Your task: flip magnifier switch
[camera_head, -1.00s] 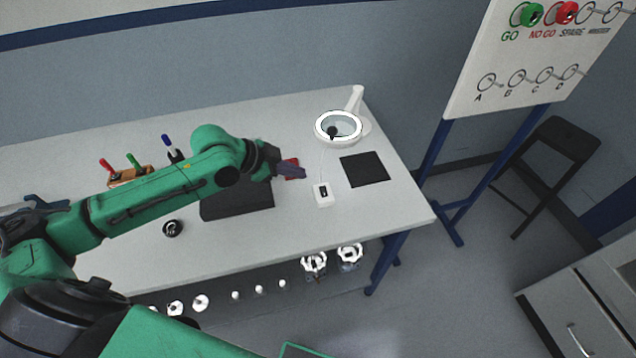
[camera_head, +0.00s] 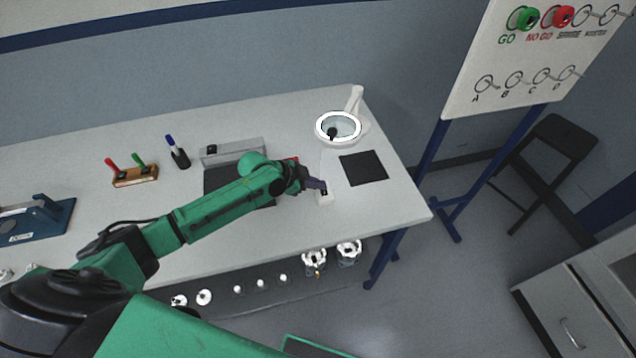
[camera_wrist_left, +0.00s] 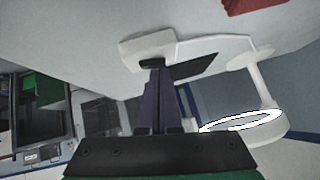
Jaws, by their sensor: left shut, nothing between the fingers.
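The magnifier (camera_head: 338,127) stands at the back right of the table, its ring glowing white; it also shows in the left wrist view (camera_wrist_left: 245,122). Its white switch box (camera_head: 325,199) lies on the table in front of it, joined by a thin cord. My left gripper (camera_head: 323,187) is shut and empty, its tips at the switch box. In the left wrist view the fingertips (camera_wrist_left: 156,66) overlap the dark rocker on the white box (camera_wrist_left: 140,45); whether they touch cannot be told. My right gripper is not in view.
A black square mat (camera_head: 363,168) lies right of the switch box. A grey device with a dark front (camera_head: 232,152) and a wooden holder with red and green tools (camera_head: 135,176) stand to the left. The table's right edge is near.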

